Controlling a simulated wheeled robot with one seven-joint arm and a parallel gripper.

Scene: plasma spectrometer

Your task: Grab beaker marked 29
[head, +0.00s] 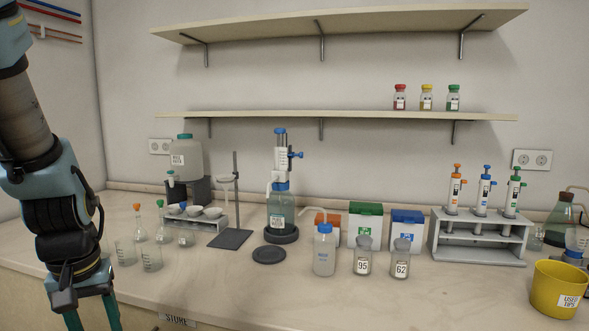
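I cannot read the number 29 on anything in view. Two clear glass beakers, one at the left (125,252) and one beside it (151,259), stand upright on the bench near its front left; no number on them is legible. Two grey-lidded jars to the right carry labels, 95 (362,262) and 62 (401,262). My gripper (92,322) hangs at the lower left, in front of and below the beakers in the picture. Its two teal fingers stand apart with nothing visible between them; their tips are cut off by the frame.
Small flasks with coloured stoppers (162,226) and a rack with white bowls (195,218) stand behind the beakers. A stand (232,236), a dispenser bottle (281,205) and a white bottle (324,255) occupy the middle. A pipette rack (478,240) and yellow bin (557,290) are right.

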